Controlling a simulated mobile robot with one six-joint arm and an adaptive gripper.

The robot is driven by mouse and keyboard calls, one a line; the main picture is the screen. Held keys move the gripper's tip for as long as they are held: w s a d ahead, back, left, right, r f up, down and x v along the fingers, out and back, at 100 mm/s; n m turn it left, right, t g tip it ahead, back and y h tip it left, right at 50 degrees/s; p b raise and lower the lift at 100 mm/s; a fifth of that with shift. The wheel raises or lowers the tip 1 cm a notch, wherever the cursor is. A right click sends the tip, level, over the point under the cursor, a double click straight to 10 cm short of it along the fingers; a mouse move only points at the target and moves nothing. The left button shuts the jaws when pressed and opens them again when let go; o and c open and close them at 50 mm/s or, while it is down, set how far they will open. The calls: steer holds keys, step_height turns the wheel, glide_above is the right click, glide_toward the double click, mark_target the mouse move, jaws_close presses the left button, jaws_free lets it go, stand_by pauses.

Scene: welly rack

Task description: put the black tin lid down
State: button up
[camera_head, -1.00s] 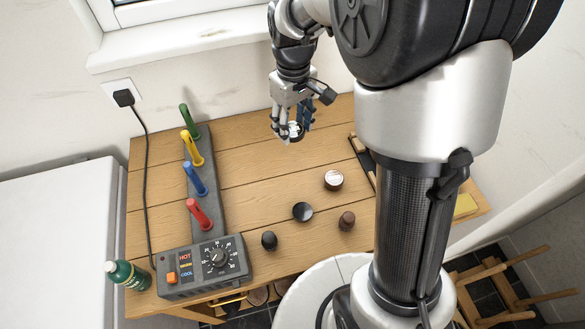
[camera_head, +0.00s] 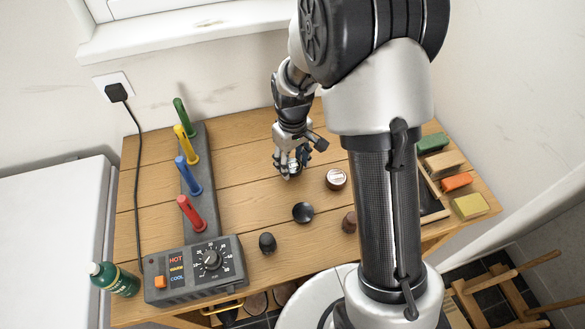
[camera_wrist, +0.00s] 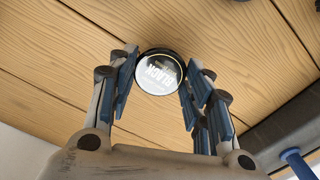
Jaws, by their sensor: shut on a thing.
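The black tin lid (camera_wrist: 159,72) is between my gripper's blue-padded fingers in the wrist view. It is round with a dark rim and a pale face lettered "BLACK". My gripper (camera_head: 290,172) is shut on it, low over the wooden bench top (camera_head: 240,185). In the head view the fingers mostly hide the lid. I cannot tell whether the lid touches the wood. A round black open-looking tin (camera_head: 303,212) and a tin with a brown side and pale top (camera_head: 335,179) stand on the bench, in front and to the right of my gripper.
A dark knob-shaped piece (camera_head: 267,243) and a brown one (camera_head: 349,222) stand near the front edge. A boot-dryer rack with coloured pegs (camera_head: 200,180) and a dial box (camera_head: 194,270) is at left. Brushes and sponges (camera_head: 456,182) lie at right. Bare wood surrounds my gripper.

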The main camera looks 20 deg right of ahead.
mark_target(292, 166)
steer(key=shift+f+b, duration=0.3)
steer(key=shift+f, duration=1.05)
steer(key=shift+f, duration=0.15)
steer(key=o, duration=0.7)
steer(key=shift+o, duration=0.2)
step_height(292, 166, up, 12)
steer(key=p, duration=0.4)
steer(key=s+r+m+t, duration=0.2)
steer(key=s+r, duration=0.7)
steer(key=r, duration=0.4)
steer(key=s+r+m+t, duration=0.2)
steer(key=s+r, duration=0.2)
steer(key=s, duration=1)
steer(key=shift+t, duration=0.3)
